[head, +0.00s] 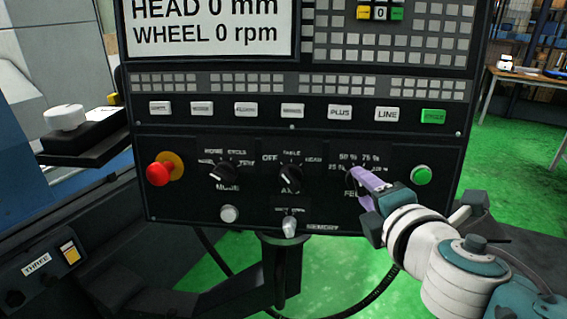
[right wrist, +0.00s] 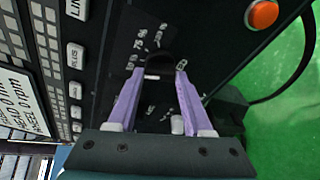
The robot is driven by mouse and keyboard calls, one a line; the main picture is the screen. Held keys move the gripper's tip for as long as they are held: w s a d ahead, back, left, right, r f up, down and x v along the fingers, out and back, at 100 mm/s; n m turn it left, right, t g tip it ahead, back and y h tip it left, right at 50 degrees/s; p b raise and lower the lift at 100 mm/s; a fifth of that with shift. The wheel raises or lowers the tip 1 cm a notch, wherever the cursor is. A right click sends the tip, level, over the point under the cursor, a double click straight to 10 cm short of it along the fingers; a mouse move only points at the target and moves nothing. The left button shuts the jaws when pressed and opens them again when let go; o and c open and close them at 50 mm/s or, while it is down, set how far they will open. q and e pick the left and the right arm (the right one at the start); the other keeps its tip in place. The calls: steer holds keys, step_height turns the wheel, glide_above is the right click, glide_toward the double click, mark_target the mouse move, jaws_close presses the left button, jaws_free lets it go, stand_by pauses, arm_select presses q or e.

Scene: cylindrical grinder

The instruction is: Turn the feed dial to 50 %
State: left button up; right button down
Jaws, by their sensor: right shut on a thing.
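The feed dial (right wrist: 161,64) is a dark round knob on the black control panel, with a short white mark on it. My right gripper (head: 361,180) reaches in from the right in the head view and hides most of the dial there. Its two purple fingers stand on either side of the dial in the right wrist view (right wrist: 160,78), shut on it. The 50 % and 75 % labels (head: 358,158) show above the dial in the head view. I cannot tell which label the dial points at. My left gripper is not in view.
The mode dial (head: 222,174) and another dial (head: 290,178) are to the left on the panel (head: 320,215). A green button (head: 421,175) sits close right of my gripper. A red button (head: 158,173) is at far left. A row of labelled keys (head: 292,111) runs above.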

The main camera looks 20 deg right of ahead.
steer(key=shift+c, duration=1.6)
jaws_free()
steer(key=shift+s, duration=0.1)
steer(key=v, duration=0.9)
steer(key=shift+s, duration=0.35)
steer(key=shift+a+r, duration=0.1)
steer(key=shift+a, duration=0.05)
